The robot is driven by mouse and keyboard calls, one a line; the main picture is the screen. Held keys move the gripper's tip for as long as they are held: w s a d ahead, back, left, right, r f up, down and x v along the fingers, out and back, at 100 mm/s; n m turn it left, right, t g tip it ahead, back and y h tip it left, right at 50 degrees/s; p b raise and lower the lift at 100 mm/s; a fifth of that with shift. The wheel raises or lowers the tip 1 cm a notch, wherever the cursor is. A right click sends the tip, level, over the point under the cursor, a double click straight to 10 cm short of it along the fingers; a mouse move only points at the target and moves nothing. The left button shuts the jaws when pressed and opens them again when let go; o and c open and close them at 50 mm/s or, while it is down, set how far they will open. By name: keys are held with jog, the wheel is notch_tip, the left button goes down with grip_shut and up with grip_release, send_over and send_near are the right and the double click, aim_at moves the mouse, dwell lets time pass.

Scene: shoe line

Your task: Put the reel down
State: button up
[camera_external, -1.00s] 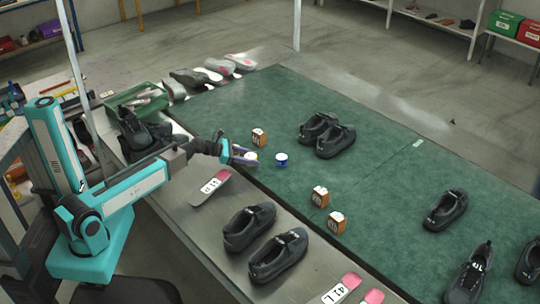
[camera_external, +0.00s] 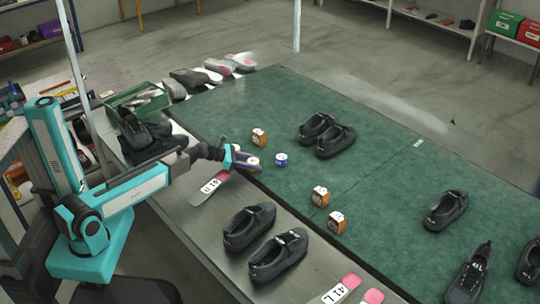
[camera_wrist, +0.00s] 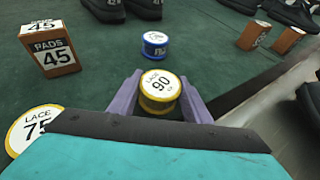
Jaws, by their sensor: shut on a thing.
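The reel, a yellow-rimmed one with a white top labelled "LACE 90" (camera_wrist: 160,88), sits between the purple fingers of my gripper (camera_wrist: 162,98). My gripper (camera_external: 246,162) is shut on it, low over the near edge of the green belt (camera_external: 375,185). I cannot tell whether the reel touches the belt. A blue reel (camera_external: 281,160) stands apart, just right of my gripper; it also shows in the wrist view (camera_wrist: 155,44). Another yellow reel, labelled "LACE 75" (camera_wrist: 32,128), is partly hidden at lower left in the wrist view.
A brown "PADS 45" box (camera_wrist: 50,50) stands near the reels; in the external view it is behind my gripper (camera_external: 259,138). Two more brown boxes (camera_external: 320,196) (camera_external: 336,222) and several black shoes (camera_external: 335,142) stand on the belt. An insole (camera_external: 211,187) lies on the metal edge.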

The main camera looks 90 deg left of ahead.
jog(key=shift+f, duration=0.2)
jog(key=o, duration=1.1)
jog(key=shift+c, duration=0.2)
jog(key=shift+r, duration=0.15)
jog(key=shift+v, duration=6)
